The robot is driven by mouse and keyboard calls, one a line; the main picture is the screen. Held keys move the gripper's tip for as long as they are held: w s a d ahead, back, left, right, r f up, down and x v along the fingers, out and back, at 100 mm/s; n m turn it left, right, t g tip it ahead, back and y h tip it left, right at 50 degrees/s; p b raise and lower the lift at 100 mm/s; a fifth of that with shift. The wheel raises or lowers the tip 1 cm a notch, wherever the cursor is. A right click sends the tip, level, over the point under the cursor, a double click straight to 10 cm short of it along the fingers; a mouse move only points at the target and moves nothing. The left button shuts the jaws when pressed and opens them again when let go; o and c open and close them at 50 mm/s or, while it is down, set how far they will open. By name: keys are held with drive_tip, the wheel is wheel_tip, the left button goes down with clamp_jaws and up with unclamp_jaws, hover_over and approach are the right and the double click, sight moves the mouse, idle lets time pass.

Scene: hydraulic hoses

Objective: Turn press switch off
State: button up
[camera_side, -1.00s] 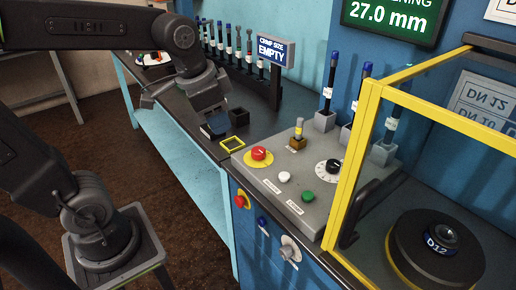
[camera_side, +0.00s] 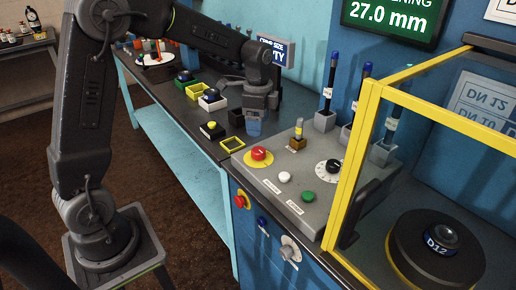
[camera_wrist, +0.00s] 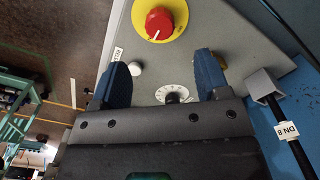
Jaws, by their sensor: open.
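A red knob (camera_side: 258,153) on a round yellow plate sits at the left corner of the grey control panel (camera_side: 328,222). In the wrist view the red knob (camera_wrist: 159,23) has a white pointer line and lies beyond my fingertips. I cannot read a label naming it as the press switch. My gripper (camera_side: 254,127), with blue fingertips, hangs above the bench, behind the red knob and apart from it. In the wrist view my gripper (camera_wrist: 161,64) is open, with nothing held between its two fingers.
A yellow-framed guard (camera_side: 352,160) stands at the right. Hoses (camera_side: 331,80) stand upright behind. Small boxes (camera_side: 211,131) lie on the bench.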

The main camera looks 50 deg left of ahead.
sight(258, 150)
wheel_tip(258, 150, down, 9)
idle(0.3)
drive_tip(key=shift+c, duration=0.3)
drive_tip(key=c, duration=0.9)
drive_tip(key=shift+o, duration=0.2)
